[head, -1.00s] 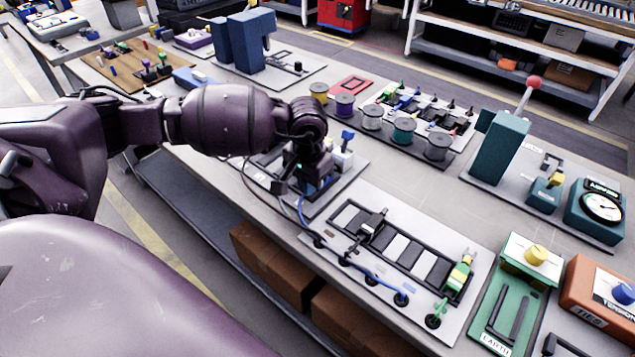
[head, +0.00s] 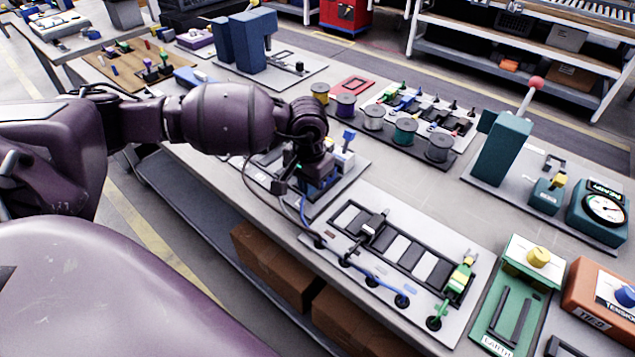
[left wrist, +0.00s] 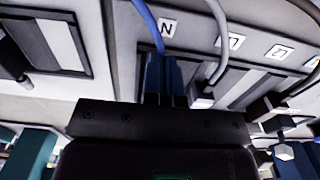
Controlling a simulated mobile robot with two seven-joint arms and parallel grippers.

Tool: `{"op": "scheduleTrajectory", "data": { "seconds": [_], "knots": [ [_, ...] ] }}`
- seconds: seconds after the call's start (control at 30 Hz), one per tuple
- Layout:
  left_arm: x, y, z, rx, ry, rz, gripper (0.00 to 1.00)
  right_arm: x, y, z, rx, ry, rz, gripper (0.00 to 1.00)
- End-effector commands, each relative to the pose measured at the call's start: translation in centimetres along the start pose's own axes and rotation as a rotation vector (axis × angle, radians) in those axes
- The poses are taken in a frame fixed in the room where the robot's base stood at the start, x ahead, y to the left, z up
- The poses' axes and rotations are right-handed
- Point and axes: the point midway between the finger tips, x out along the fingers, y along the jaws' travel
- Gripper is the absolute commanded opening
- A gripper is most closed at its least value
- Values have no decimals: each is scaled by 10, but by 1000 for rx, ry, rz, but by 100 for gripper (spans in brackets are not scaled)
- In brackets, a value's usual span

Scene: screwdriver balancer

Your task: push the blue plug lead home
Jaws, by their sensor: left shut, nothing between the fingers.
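In the left wrist view the blue plug (left wrist: 162,72) stands at the place labelled N (left wrist: 168,29), with its blue lead (left wrist: 146,20) rising to the top edge. My left gripper (left wrist: 165,98) is shut and empty, its fingertips right at the near end of the plug; I cannot tell whether they touch it or how deep it sits. In the head view the left gripper (head: 300,185) is over the terminal block, which hides the plug. The blue lead (head: 303,212) runs from there down to the grey board (head: 425,225). My right gripper is out of view.
Grey leads (left wrist: 217,45) and other plugs stand close beside the blue plug. Clips along the board's front edge hold the lead. A green plug (head: 461,275), a row of spools (head: 404,131) and a green earth panel (head: 512,310) are further right.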

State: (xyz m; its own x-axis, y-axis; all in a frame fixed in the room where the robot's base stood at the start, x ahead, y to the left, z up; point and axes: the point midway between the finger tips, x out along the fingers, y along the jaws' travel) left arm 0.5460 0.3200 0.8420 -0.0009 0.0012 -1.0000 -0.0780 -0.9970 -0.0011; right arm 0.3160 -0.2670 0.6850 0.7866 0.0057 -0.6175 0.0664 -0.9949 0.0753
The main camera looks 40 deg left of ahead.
Motion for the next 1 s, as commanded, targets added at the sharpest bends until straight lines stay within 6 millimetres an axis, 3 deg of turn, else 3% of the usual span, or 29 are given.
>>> {"op": "scheduleTrajectory", "data": {
  "seconds": [0.33,1.0],
  "knots": [
    [-7,0,4,0,3,1,0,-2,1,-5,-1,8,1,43],
    [-62,0,4,0,4,0,0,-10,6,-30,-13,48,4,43]
  ]
}}
